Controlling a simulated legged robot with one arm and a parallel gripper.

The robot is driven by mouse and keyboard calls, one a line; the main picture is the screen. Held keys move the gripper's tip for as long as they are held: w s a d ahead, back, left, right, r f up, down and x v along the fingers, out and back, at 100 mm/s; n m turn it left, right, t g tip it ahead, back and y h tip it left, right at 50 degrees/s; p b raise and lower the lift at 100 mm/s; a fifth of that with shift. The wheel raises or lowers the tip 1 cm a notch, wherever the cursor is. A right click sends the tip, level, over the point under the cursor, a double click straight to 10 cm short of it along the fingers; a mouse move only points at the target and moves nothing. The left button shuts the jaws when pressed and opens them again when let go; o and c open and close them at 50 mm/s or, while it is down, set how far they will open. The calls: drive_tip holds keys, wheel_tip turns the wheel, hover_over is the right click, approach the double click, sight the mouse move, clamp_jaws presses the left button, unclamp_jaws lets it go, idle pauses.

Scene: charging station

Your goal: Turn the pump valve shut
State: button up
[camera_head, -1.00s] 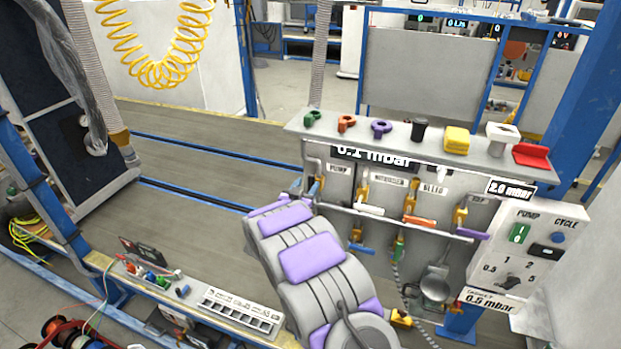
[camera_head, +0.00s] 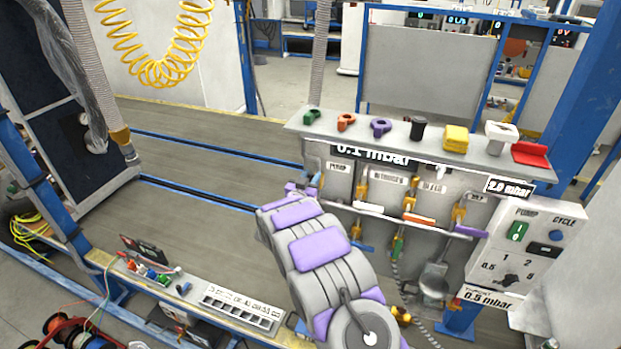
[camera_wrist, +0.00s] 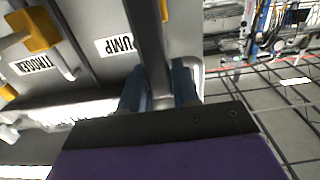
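The pump valve sits at the left end of the valve panel (camera_head: 338,191), below the PUMP label (camera_head: 338,167). My gripper covers much of its place in the head view, and I cannot make out the handle's angle. My purple and grey gripper (camera_head: 300,186) is close in front of it. In the wrist view the PUMP label (camera_wrist: 121,44) is near. A grey bar (camera_wrist: 150,50) runs down between two blue-grey parts at my gripper's dark front edge. I cannot tell whether these parts are my fingers or the handle, nor whether anything is gripped.
White (camera_head: 368,208), orange (camera_head: 418,219) and purple (camera_head: 476,232) handles lie to the right on the panel. A shelf above (camera_head: 395,142) carries several coloured knobs. A control box (camera_head: 535,232) stands at the right. A workbench (camera_head: 222,315) lies at lower left.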

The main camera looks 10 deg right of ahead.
clamp_jaws()
drive_tip(key=shift+b, duration=0.3)
drive_tip(key=s+d+f+m+b, duration=0.1)
drive_tip(key=m+b, duration=0.3)
drive_tip(key=b, duration=0.3)
drive_tip(key=s+d+f+m+b, duration=0.1)
drive_tip(key=d+f+m+b, duration=0.1)
drive_tip(key=m+b, duration=0.2)
drive_tip(key=s+d+f+m+b, duration=0.1)
drive_tip(key=d+f+m+b, duration=0.1)
drive_tip(key=m+b, duration=0.3)
drive_tip(key=shift+d+b, duration=0.2)
drive_tip(key=shift+b, duration=2.15)
drive_tip(key=m+b, duration=0.1)
drive_tip(key=f+m+b, duration=0.1)
drive_tip(key=b, duration=0.1)
drive_tip(key=m+b, duration=0.1)
drive_tip(key=shift+s+d+f, duration=0.2)
drive_tip(key=shift+d, duration=0.05)
drive_tip(key=shift+f+m+b, duration=0.45)
drive_tip(key=shift+m+b, duration=0.55)
drive_tip(key=shift+b, duration=0.3)
